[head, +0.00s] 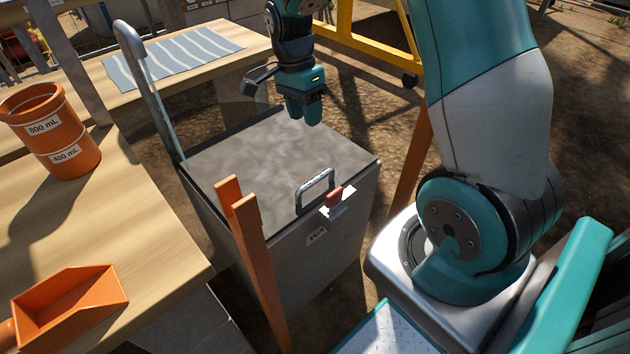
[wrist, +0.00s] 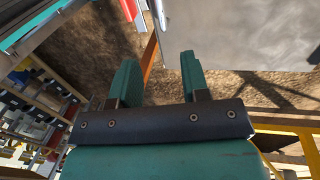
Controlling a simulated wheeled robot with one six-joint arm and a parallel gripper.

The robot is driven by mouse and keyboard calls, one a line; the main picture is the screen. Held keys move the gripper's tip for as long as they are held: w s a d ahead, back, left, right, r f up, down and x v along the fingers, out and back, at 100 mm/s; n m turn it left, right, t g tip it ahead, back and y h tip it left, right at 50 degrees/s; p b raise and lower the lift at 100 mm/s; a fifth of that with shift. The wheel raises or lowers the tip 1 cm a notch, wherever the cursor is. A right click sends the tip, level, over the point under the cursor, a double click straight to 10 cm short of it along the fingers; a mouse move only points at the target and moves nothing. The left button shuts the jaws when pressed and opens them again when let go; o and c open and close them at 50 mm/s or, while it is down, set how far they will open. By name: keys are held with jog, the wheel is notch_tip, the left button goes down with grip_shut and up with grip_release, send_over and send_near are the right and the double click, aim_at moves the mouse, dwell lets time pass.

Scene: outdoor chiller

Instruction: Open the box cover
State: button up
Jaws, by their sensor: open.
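The box is a grey metal chest with a flat, mottled grey cover (head: 275,160), which lies shut in the head view. A silver handle (head: 315,188) stands at the cover's front edge. A red latch (head: 334,196) on a pale plate sits beside it on the front face. My gripper (head: 305,118) is above the far part of the cover, fingers pointing down, open and empty, apart from the handle. In the wrist view my gripper (wrist: 158,75) shows two teal fingers spread with nothing between them. The cover's grey surface (wrist: 245,30) fills the upper right there.
Wooden tables stand left of and behind the box. An orange measuring cup (head: 50,130) and an orange scoop (head: 70,305) are on the near table (head: 110,240). An orange post (head: 258,265) rises before the box. A yellow frame (head: 370,50) stands behind. A curved metal bar (head: 145,85) rises at the box's left.

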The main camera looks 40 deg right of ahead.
aim_at(316, 178)
jog(key=s+f+b, duration=0.1)
jog(key=f, duration=0.4)
jog(key=s+f+b, duration=0.1)
jog(key=f, duration=0.4)
jog(key=s+f+b, duration=0.1)
jog(key=f, duration=0.4)
jog(key=shift+s+f+b, duration=0.15)
jog(key=shift+f+b, duration=0.2)
jog(key=shift+r, duration=0.1)
grip_shut()
